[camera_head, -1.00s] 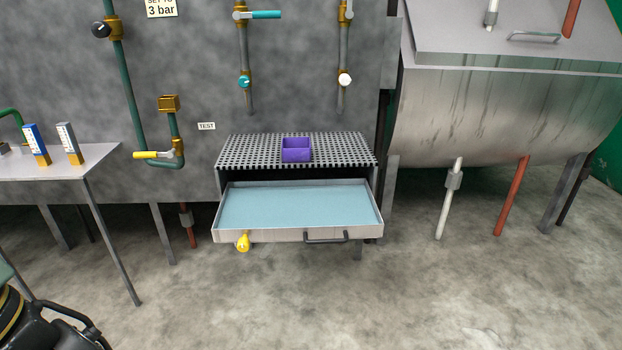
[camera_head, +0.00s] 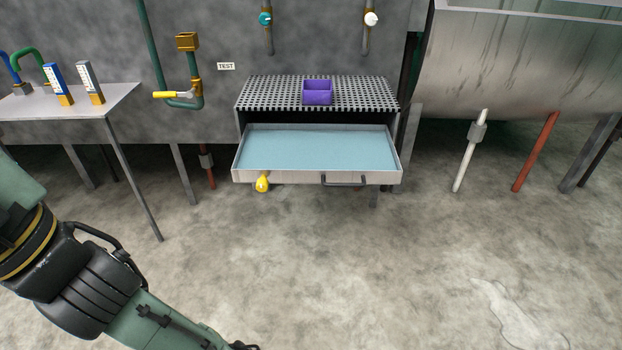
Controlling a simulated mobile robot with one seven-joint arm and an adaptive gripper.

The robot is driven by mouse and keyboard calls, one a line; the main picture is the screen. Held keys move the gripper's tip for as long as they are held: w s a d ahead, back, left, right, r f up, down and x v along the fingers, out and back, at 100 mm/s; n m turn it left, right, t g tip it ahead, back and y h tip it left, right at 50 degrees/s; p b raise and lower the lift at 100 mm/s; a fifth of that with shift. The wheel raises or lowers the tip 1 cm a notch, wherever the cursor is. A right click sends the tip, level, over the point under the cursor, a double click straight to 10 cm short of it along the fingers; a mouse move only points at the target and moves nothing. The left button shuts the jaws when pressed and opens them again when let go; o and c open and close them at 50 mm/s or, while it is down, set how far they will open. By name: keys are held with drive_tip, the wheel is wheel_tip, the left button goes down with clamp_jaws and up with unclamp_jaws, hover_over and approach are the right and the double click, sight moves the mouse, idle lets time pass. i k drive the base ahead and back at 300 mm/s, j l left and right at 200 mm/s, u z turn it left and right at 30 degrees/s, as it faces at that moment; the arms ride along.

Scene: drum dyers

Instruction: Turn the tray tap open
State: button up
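The tray (camera_head: 300,177) is a pulled-out shallow drawer holding light blue liquid, under a perforated shelf in the middle of the view. The tray tap (camera_head: 262,183) is a small yellow fitting on the left part of the tray's front face. A dark handle (camera_head: 343,181) is on the right part of that face. My green and black arm comes in at the lower left and runs along the bottom edge. My gripper's fingers are not clearly in view. The arm is apart from the tap, below and left of it.
A perforated shelf (camera_head: 270,94) with a purple box (camera_head: 317,93) stands over the tray. A table (camera_head: 118,96) with gauges is at left. A yellow-handled valve (camera_head: 172,95) is on the wall pipe. A metal drum (camera_head: 520,70) stands at right. The floor before the tray is clear.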

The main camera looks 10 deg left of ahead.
sight(262, 185)
drive_tip(key=i+j+u, duration=0.1)
drive_tip(key=i+j, duration=0.3)
drive_tip(key=i+j+u, duration=0.15)
drive_tip(key=i+j, duration=0.2)
drive_tip(key=i, duration=0.3)
drive_tip(key=k+u, duration=0.25)
drive_tip(key=k, duration=0.3)
drive_tip(key=k+j+u, duration=0.25)
drive_tip(key=k, duration=0.3)
drive_tip(key=i+l, duration=0.1)
drive_tip(key=i, duration=0.2)
